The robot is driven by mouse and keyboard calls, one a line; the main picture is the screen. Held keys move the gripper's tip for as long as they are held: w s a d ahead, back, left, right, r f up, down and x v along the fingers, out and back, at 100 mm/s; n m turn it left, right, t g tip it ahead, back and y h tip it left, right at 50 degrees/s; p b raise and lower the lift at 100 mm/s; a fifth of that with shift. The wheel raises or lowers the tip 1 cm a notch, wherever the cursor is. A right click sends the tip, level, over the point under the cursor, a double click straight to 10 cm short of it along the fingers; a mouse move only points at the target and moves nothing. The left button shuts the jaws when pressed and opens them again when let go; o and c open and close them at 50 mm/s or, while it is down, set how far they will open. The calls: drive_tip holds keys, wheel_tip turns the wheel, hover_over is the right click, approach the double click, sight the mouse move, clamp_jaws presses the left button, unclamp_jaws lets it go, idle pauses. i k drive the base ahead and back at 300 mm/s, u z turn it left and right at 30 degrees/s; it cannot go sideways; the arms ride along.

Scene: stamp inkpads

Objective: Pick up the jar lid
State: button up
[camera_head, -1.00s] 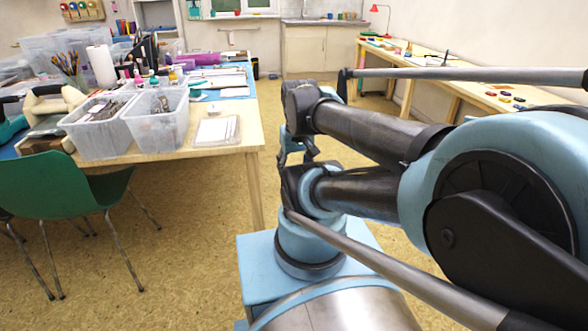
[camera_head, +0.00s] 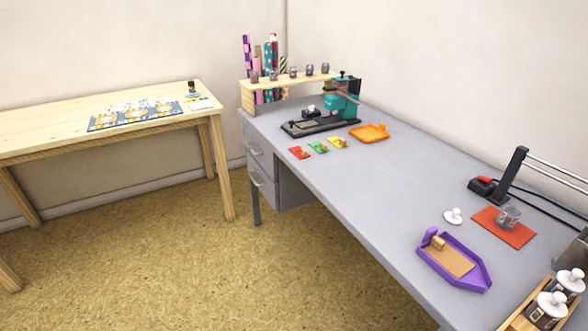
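A small white lid with a knob (camera_head: 453,216) lies by itself on the grey desk (camera_head: 375,185), at the right of the head view. To its right, a clear glass jar (camera_head: 508,217) without a visible lid stands on a red-orange mat (camera_head: 488,233). My gripper is not in view.
A purple tray (camera_head: 470,281) lies just in front of the loose lid. A black device with a red switch (camera_head: 484,185) and long rods stands behind the mat. An orange tray (camera_head: 368,133) and a teal press (camera_head: 340,105) are farther back. The desk's middle is clear.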

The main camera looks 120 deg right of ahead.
sight(452, 217)
drive_tip(key=z, duration=3.95)
drive_tip(key=i, duration=0.2)
drive_tip(key=z, duration=2.1)
